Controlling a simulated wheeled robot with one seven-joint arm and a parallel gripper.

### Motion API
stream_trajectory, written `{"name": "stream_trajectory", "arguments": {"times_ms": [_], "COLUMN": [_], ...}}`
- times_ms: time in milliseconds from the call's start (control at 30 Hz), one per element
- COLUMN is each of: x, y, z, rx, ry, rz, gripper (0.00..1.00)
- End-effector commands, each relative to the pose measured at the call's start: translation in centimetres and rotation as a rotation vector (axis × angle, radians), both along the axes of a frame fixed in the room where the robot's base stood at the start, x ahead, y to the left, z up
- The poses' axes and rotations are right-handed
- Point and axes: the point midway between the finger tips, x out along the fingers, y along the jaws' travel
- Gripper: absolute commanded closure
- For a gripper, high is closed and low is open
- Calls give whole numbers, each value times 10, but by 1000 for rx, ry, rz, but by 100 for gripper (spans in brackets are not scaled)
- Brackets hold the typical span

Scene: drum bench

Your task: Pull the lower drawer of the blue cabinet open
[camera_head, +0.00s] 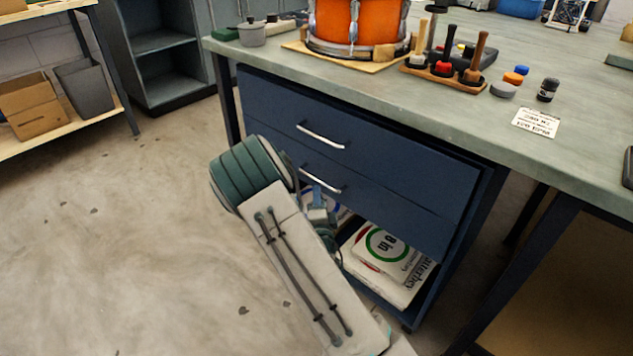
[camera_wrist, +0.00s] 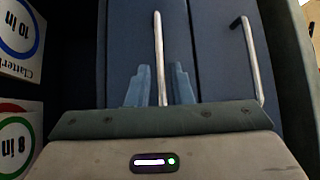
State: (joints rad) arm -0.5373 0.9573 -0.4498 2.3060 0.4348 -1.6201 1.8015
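The blue cabinet (camera_head: 450,262) stands under the bench and has two drawers, both looking closed. The lower drawer (camera_head: 385,205) has a silver bar handle (camera_head: 320,181); the upper drawer (camera_head: 400,160) has a like handle (camera_head: 321,136). In the wrist view, the lower handle (camera_wrist: 159,50) runs between the two blue fingers of my gripper (camera_wrist: 161,88). The fingers stand apart on either side of the bar, with a narrow gap showing. The upper handle (camera_wrist: 250,60) is to the right there. In the head view my arm hides most of my gripper (camera_head: 318,208).
Below the drawers an open shelf holds boxed drum heads (camera_head: 385,262). The bench top (camera_head: 440,105) carries an orange drum (camera_head: 355,22), a mallet rack (camera_head: 445,78) and a white card (camera_head: 536,121). The floor (camera_head: 110,230) to the left is clear.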

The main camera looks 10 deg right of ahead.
Motion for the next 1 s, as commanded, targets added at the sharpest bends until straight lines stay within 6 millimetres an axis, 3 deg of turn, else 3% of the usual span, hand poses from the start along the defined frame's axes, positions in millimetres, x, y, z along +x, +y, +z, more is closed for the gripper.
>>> {"name": "stream_trajectory", "arguments": {"times_ms": [200, 400, 767, 833, 867, 1000], "x": [43, 64, 69, 68, 68, 68], "y": [-6, -9, -10, -10, -10, -10], "z": [5, 8, 9, 9, 9, 9], "rx": [-1, -1, -1, -1, -1, -1], "ry": [-2, 0, 2, 2, 2, 2], "rz": [1, 0, 0, 0, 0, 0], "gripper": [80, 80, 80, 97, 100, 100]}}
